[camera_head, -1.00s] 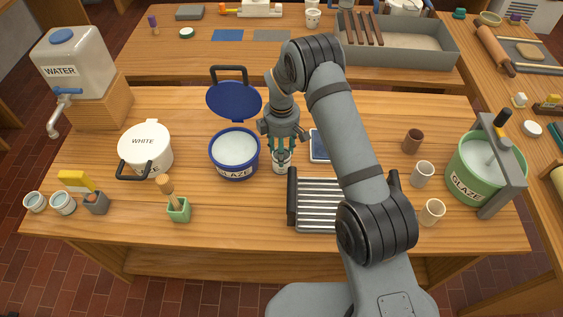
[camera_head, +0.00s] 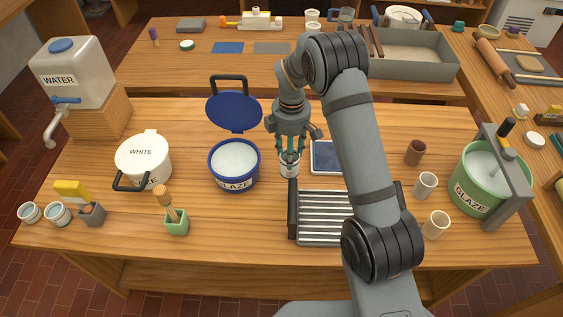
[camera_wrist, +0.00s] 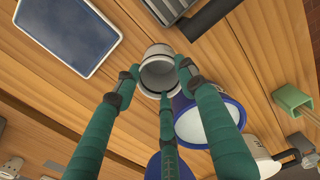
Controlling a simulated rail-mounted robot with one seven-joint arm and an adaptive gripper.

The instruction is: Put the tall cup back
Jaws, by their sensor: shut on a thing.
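My gripper (camera_head: 289,160) is shut on a pale grey-white cup, which I take to be the tall cup (camera_head: 289,170). The cup is upright between the blue glaze pot and the dark blue tile. In the wrist view the fingers (camera_wrist: 160,85) close around the cup (camera_wrist: 155,54), and its open mouth faces the camera and looks empty. The fingers hide part of its side. I cannot tell whether its base touches the table.
The open blue glaze pot (camera_head: 234,184) stands close on the left. A slatted rack (camera_head: 323,232) is in front, the dark blue tile (camera_head: 325,157) to the right. A brown cup (camera_head: 415,152), two cream cups (camera_head: 425,185) and a green glaze bucket (camera_head: 470,190) stand farther right.

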